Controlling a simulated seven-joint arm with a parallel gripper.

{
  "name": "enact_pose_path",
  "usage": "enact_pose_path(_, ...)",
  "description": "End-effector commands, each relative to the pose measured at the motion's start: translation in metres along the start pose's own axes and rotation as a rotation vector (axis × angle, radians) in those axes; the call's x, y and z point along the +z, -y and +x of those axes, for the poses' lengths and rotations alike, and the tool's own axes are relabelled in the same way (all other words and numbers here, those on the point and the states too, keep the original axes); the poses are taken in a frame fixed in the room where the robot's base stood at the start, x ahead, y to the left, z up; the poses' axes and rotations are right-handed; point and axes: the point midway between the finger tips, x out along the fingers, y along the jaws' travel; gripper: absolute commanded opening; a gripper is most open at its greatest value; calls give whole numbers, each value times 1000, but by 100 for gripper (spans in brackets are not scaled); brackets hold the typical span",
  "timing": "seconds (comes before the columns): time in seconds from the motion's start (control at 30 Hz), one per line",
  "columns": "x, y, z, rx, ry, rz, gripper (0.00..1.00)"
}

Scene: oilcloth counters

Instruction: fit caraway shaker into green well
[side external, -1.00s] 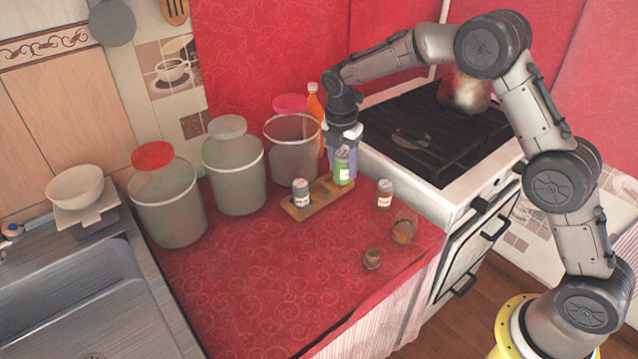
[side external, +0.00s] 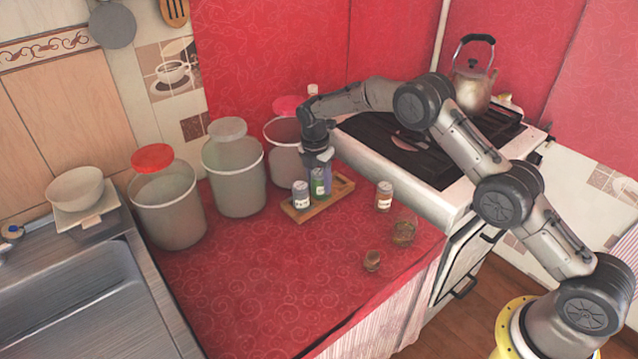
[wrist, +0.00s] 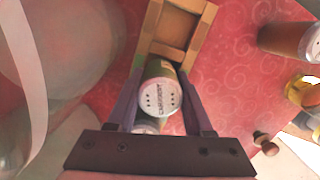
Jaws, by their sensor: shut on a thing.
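The caraway shaker (side external: 318,183) has a green body, and its pale lettered cap (wrist: 160,97) faces the wrist camera. My gripper (side external: 318,172) is shut on it, with one finger on each side in the wrist view. The shaker is upright at the middle of the wooden rack (side external: 342,187); whether its base is fully down in a well is hidden. A grey-capped shaker (side external: 300,196) stands in the rack's near-left end, close beside it. The rack's far-right well (wrist: 178,24) is empty. No green marking shows on the visible well.
A brown-bodied shaker (side external: 384,196) stands right of the rack. Large canisters (side external: 236,175) stand behind and left. The red cloth in front is clear.

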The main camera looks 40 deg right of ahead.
Motion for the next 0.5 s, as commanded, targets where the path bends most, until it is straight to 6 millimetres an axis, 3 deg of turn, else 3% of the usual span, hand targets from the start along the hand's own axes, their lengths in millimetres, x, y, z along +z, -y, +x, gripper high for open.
enact_pose_path(0.5, -2, 0, 12, 2, 1, 0, 0)
